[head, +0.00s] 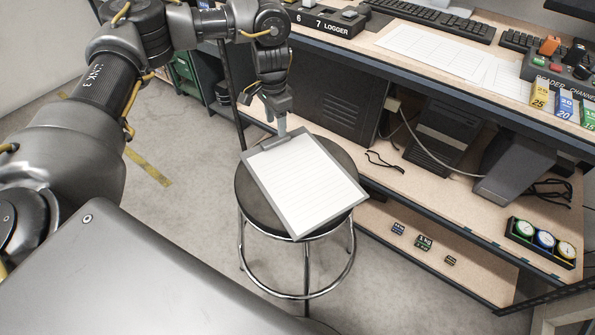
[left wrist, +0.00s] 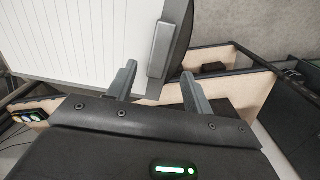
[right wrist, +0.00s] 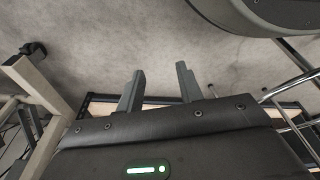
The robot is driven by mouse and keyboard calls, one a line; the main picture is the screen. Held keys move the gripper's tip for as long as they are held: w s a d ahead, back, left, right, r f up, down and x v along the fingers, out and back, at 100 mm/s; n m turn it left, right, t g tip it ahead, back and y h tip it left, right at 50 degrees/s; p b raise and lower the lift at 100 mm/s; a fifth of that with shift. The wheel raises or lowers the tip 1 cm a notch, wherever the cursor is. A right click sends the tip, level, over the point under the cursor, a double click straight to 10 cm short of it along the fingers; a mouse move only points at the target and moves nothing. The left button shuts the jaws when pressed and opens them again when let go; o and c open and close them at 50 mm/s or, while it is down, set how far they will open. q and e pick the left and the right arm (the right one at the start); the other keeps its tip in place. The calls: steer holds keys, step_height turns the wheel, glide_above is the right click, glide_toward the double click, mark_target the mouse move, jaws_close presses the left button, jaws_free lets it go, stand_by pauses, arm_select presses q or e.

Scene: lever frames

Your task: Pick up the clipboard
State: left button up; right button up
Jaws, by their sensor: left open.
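The clipboard (head: 303,182) is a grey board with lined white paper. It lies flat on a round dark stool (head: 252,205), its corners reaching past the seat's edge. Its metal clip (head: 279,141) faces the far side, near my left gripper. My left gripper (head: 280,122) is at the clip end. In the left wrist view my left gripper (left wrist: 158,80) is open, its fingers either side of the clip (left wrist: 168,40) end; I cannot tell whether they touch the board. My right gripper (right wrist: 158,80) is open and empty in the right wrist view, above the floor.
A workbench (head: 385,50) with keyboards and papers stands behind and to the right. Its lower shelf (head: 375,168) holds dark equipment, cables and a tray of gauges (head: 541,242). The stool's chrome legs (head: 306,265) stand on open grey floor.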

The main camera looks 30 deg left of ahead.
mark_target(276, 139)
arm_select(q)
steer(key=shift+s+f, duration=0.15)
step_height(276, 139, down, 4)
steer(key=shift+s+a+f+b, duration=0.1)
steer(key=shift+s+f+b, duration=0.05)
steer(key=shift+b, duration=0.35)
steer(key=shift+f, duration=0.4)
arm_select(e)
steer(key=r, duration=0.2)
steer(key=w+r, duration=0.1)
steer(key=shift+w+a, duration=0.1)
steer(key=shift+a, duration=0.15)
arm_select(q)
jaws_close()
